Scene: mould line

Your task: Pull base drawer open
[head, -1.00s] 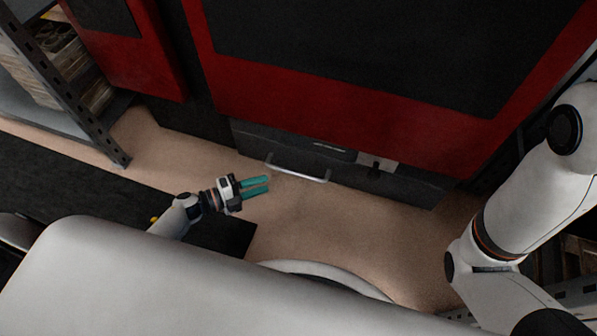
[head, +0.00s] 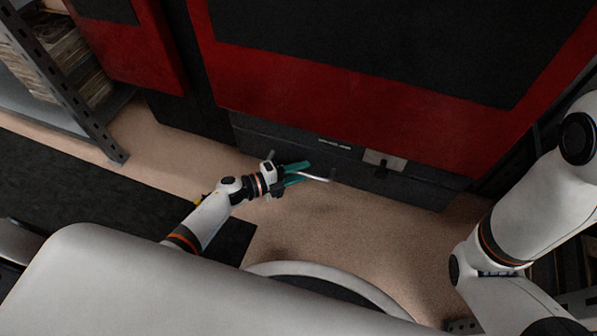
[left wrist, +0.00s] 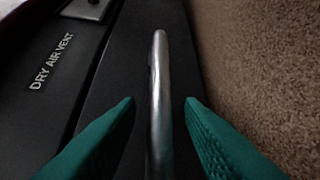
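The base drawer (head: 345,157) is a dark grey front low on the red and black machine, and it looks shut. Its silver bar handle (head: 318,178) stands out from the front. My left gripper (head: 303,173) is at the handle in the head view, its teal fingers apart. In the left wrist view the handle (left wrist: 160,95) runs between the two open fingers (left wrist: 160,103), with a gap on each side. My right gripper is not in view; only my right arm shows at the right of the head view.
The red and black machine (head: 300,115) rises above the drawer. A dark mat (head: 90,180) lies on the floor at left, beside a metal shelf (head: 75,95). Bare tan floor (head: 340,235) lies in front of the drawer. The wrist view shows "DRY AIR VENT" lettering (left wrist: 52,62).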

